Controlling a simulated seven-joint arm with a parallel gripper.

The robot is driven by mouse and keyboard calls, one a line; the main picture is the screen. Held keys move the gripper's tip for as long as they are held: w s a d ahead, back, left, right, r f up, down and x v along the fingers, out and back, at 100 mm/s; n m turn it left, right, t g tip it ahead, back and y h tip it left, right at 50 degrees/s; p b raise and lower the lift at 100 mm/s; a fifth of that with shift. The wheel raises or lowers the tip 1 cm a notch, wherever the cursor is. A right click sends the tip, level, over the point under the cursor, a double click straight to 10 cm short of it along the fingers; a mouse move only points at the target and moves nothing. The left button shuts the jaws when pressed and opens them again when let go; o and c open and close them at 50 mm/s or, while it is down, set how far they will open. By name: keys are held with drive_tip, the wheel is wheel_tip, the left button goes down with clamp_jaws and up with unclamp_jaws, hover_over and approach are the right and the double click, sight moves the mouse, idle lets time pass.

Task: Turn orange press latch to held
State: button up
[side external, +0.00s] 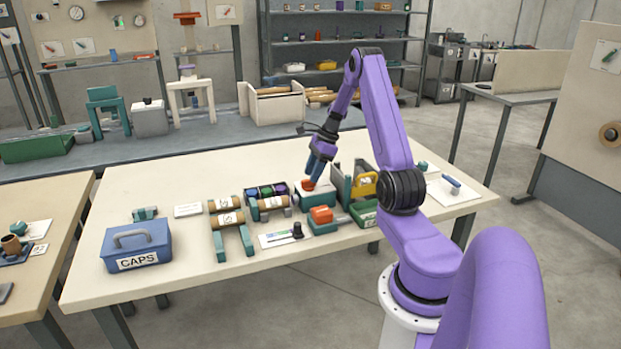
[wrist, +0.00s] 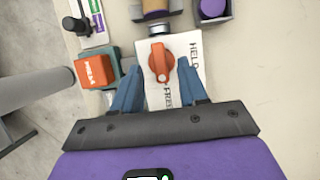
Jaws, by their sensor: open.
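The orange press latch (wrist: 161,62) is a knob with a pointed handle on a white plate (wrist: 188,72). The plate reads HELD toward the top and FREE toward the bottom in the wrist view. The narrow handle of the latch points down, toward FREE and my gripper. My gripper (wrist: 155,62) is open, its two blue fingers on either side of the lower part of the latch. I cannot tell whether they touch it. In the side view my gripper (side external: 313,180) points down over the latch (side external: 308,185), which the fingers partly hide.
An orange block (wrist: 90,71) on a teal base is left of the latch. Wooden rolls (side external: 229,219) and a tray of coloured caps (side external: 266,190) stand to the left in the side view.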

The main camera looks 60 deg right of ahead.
sight(309, 184)
drive_tip(key=shift+x, duration=1.25)
clamp_jaws()
drive_tip(key=shift+n, duration=0.3)
drive_tip(key=n+g, duration=0.1)
drive_tip(key=n, duration=0.2)
drive_tip(key=shift+w+d+n+y, duration=0.1)
drive_tip(key=shift+n+y, duration=0.3)
drive_tip(key=n+g, duration=0.1)
drive_tip(key=n, duration=0.1)
drive_tip(key=n+g, duration=0.1)
drive_tip(key=n, duration=0.1)
drive_tip(key=shift+w+f+n+y, duration=0.1)
drive_tip(key=shift+n+y, duration=0.2)
drive_tip(key=n+g, duration=0.2)
drive_tip(key=n, duration=0.3)
drive_tip(key=shift+w, duration=0.15)
drive_tip(key=shift+n+g+h, duration=0.7)
drive_tip(key=shift+n, duration=1.3)
